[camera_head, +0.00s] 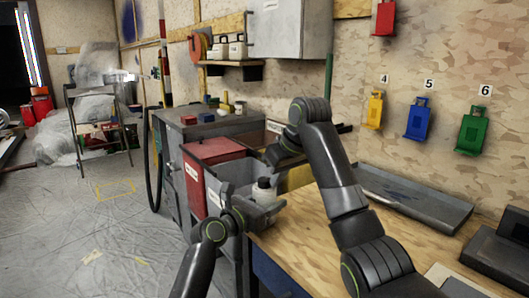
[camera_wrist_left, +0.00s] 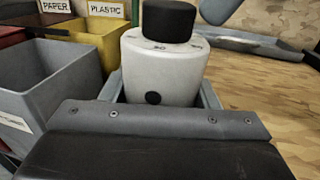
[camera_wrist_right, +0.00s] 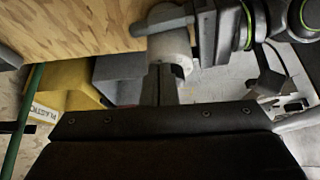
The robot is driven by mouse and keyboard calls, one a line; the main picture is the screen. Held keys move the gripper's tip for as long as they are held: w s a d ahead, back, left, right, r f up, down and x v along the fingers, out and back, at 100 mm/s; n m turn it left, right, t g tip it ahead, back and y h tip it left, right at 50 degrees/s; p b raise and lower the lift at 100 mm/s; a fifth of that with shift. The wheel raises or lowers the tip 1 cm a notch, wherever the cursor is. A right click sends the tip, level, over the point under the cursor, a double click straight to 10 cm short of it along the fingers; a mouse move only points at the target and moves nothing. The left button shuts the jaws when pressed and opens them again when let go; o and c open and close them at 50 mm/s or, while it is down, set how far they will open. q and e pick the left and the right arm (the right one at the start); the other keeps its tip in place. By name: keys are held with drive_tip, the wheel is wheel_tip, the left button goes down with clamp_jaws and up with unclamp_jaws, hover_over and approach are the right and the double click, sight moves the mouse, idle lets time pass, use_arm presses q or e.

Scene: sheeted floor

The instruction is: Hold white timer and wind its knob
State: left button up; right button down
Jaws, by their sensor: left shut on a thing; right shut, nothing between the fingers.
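The white timer (camera_head: 262,194) is a rounded white body with a black knob (camera_wrist_left: 168,20) on top. It stands upright between the fingers of my left gripper (camera_head: 258,207), which is shut on its sides. In the left wrist view, the timer (camera_wrist_left: 165,70) fills the space between the fingers, with dial marks below the knob. My right gripper (camera_head: 280,154) is shut and empty, above and behind the timer. In the right wrist view, its closed fingers (camera_wrist_right: 158,86) point towards the timer (camera_wrist_right: 172,48), and the knob is not clearly seen there.
Red (camera_head: 216,150), grey (camera_wrist_left: 52,82) and yellow (camera_wrist_left: 105,40) bins stand behind and left of the timer. A wooden workbench (camera_head: 310,240) lies to the right, with a grey tray (camera_head: 415,196) along its back. Coloured holders hang on the wall.

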drive_tip(key=shift+s+a, duration=0.25)
drive_tip(key=shift+a, duration=0.1)
idle(0.3)
drive_tip(key=shift+s+a, duration=0.4)
drive_tip(key=shift+a, duration=0.35)
drive_tip(key=shift+s, duration=0.15)
drive_tip(key=shift+s, duration=0.2)
wheel_tip(320, 180, up, 6)
drive_tip(key=shift+d, duration=0.25)
idle(0.5)
